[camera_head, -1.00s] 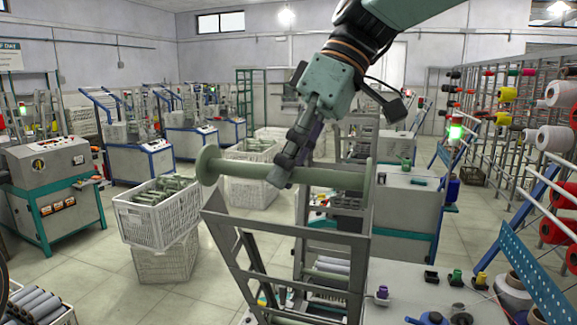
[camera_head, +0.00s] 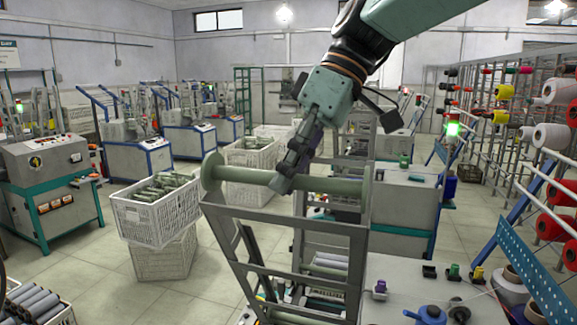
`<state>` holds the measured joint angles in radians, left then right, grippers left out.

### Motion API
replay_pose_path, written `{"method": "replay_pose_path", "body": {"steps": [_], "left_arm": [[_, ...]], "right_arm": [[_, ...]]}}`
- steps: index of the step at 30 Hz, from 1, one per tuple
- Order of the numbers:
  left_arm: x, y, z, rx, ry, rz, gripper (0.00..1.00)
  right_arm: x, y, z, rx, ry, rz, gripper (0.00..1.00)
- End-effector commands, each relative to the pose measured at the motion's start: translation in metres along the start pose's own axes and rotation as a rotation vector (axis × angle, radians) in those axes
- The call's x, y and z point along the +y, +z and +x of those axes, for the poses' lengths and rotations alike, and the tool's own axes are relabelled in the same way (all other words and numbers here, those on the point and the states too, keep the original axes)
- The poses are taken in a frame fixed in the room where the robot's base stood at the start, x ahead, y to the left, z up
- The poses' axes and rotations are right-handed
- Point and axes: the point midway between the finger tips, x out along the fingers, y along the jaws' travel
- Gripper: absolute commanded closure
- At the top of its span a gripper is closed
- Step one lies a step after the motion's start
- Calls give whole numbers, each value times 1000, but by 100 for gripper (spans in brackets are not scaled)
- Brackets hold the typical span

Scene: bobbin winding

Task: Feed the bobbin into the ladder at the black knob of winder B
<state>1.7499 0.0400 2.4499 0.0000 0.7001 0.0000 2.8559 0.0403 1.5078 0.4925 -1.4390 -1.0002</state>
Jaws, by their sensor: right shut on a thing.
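My right gripper (camera_head: 281,184) comes down from the top and is shut on the middle of a pale green bobbin (camera_head: 325,186). The bobbin lies roughly level, with a round flange at each end. It is at the upper mouth of a grey metal ladder (camera_head: 285,220), its flanges near the two side rails. I cannot tell whether it touches the rails. Lower in the ladder, several grey rolls (camera_head: 330,262) show. A black knob (camera_head: 430,271) is on the grey top to the right of the ladder. My left gripper is not in view.
A white crate of green bobbins (camera_head: 150,222) stands on another crate at left. Purple (camera_head: 380,287), green (camera_head: 454,271) and yellow (camera_head: 477,274) pieces stand on the grey top. A blue perforated rail (camera_head: 525,275) slants at right. Open floor lies left of the ladder.

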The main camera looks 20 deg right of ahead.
Motion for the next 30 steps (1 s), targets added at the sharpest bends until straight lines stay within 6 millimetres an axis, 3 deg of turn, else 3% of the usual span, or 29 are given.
{"method": "replay_pose_path", "body": {"steps": [17,30], "left_arm": [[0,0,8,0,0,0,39],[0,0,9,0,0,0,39]], "right_arm": [[20,10,20,0,-1,1,100],[24,12,23,-1,-1,0,100]]}}
